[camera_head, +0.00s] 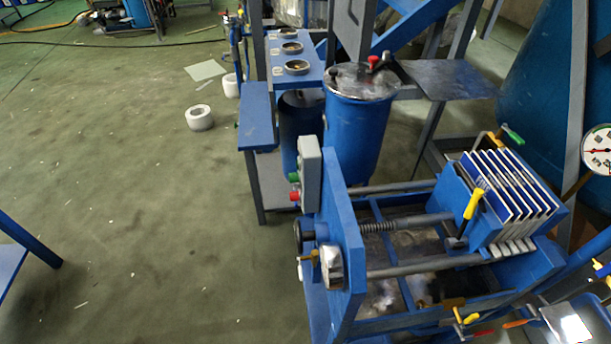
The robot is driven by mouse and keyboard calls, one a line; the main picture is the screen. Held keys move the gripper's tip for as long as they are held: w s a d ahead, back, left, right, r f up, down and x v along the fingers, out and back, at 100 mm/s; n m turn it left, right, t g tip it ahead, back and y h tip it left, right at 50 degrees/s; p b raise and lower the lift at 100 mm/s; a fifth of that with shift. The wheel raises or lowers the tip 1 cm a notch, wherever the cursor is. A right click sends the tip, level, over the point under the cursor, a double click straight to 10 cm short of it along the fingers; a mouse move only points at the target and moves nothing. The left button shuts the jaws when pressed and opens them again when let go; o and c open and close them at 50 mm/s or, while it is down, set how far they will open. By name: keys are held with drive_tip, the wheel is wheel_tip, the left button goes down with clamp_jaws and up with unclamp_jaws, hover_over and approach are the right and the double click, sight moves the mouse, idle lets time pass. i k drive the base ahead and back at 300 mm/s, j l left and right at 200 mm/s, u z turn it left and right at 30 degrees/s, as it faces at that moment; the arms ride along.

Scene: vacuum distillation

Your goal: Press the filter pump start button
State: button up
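A grey control box (311,174) is fixed to the left side of the blue end plate of a filter press. A green button (293,177) and, just below it, a red button (294,195) stick out from its left side. The blue filter press (343,235) holds a stack of white and blue plates (507,185) at its right end. Which button is the filter pump start is not legible here. My gripper is not in this view.
A blue cylindrical tank (357,120) with a metal lid stands behind the box. A blue bench (257,117) is at its left. White rolls (199,118) lie on the floor. The green floor (150,200) left of the press is mostly clear. A blue frame (28,242) edges in at far left.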

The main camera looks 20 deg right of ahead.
sight(293, 177)
drive_tip(key=i+j+z, duration=0.1)
drive_tip(key=j, duration=0.25)
drive_tip(key=i+j+z, duration=0.1)
drive_tip(key=j, duration=0.25)
drive_tip(key=i+j+z, duration=0.15)
drive_tip(key=j, duration=0.2)
drive_tip(key=j+z, duration=0.1)
drive_tip(key=j, duration=0.25)
drive_tip(key=i, duration=0.05)
